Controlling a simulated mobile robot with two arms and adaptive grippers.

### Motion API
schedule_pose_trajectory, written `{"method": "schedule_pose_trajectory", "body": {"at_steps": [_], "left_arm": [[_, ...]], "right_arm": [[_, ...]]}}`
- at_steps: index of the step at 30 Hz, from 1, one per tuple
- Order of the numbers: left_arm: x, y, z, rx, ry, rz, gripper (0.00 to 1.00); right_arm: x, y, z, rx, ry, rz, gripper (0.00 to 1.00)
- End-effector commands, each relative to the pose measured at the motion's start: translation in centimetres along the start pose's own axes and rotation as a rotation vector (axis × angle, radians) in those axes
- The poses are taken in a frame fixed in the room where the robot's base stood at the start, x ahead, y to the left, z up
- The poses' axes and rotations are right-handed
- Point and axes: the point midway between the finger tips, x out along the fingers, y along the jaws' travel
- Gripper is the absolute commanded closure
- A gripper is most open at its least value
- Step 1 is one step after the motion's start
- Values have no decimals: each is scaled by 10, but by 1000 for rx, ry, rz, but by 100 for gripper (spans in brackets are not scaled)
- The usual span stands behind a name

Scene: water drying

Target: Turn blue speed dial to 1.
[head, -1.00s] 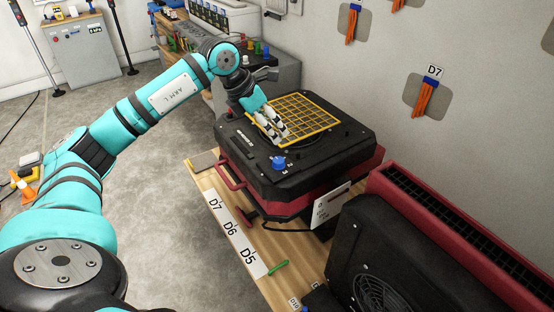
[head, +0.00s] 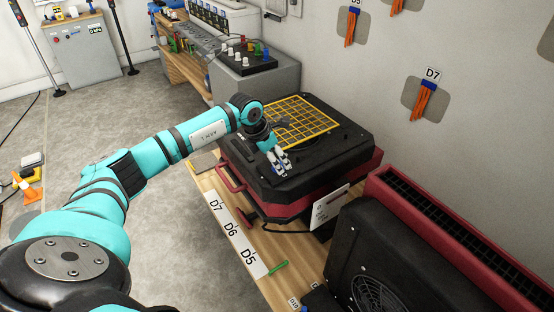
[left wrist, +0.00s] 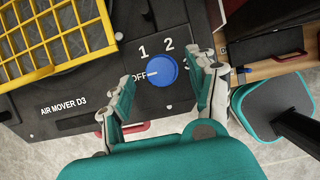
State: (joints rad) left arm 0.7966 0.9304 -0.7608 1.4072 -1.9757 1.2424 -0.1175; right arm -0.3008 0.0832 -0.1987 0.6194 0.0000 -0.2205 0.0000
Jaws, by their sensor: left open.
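The blue speed dial (left wrist: 162,71) sits on the black top of the air mover marked D3 (left wrist: 45,120). Its white pointer mark faces the OFF label, and the labels 1, 2 and 3 run around its far and right sides. In the left wrist view my left gripper (left wrist: 164,84) is open, with one finger on each side of the dial; I cannot tell if either touches it. In the head view my left gripper (head: 279,162) is over the front corner of the air mover (head: 330,158) and mostly hides the dial. My right gripper is not in view.
A yellow grille (head: 306,112) covers the air mover's outlet beside the gripper. A second air mover (head: 392,262) stands at the lower right. A label strip (head: 232,230) and a green object (head: 278,266) lie on the wooden bench. A grey wall is behind.

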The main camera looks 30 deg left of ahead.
Motion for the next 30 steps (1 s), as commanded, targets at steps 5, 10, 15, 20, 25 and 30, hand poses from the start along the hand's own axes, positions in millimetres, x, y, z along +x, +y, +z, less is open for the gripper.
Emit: {"method": "schedule_pose_trajectory", "body": {"at_steps": [5, 10, 15, 20, 25, 30], "left_arm": [[15, -1, 0, 1, 1, -2, 41], [18, 0, 0, 1, 1, -1, 41], [18, 0, 0, 1, 1, -1, 44], [18, 0, 0, 1, 0, -1, 65], [18, 0, 0, 1, 0, 0, 87], [18, 0, 0, 2, 0, -1, 96]], "right_arm": [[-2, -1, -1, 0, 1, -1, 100], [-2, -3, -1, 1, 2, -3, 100], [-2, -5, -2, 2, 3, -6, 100], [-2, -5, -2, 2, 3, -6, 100], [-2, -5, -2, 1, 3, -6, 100], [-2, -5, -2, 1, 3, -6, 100]]}}
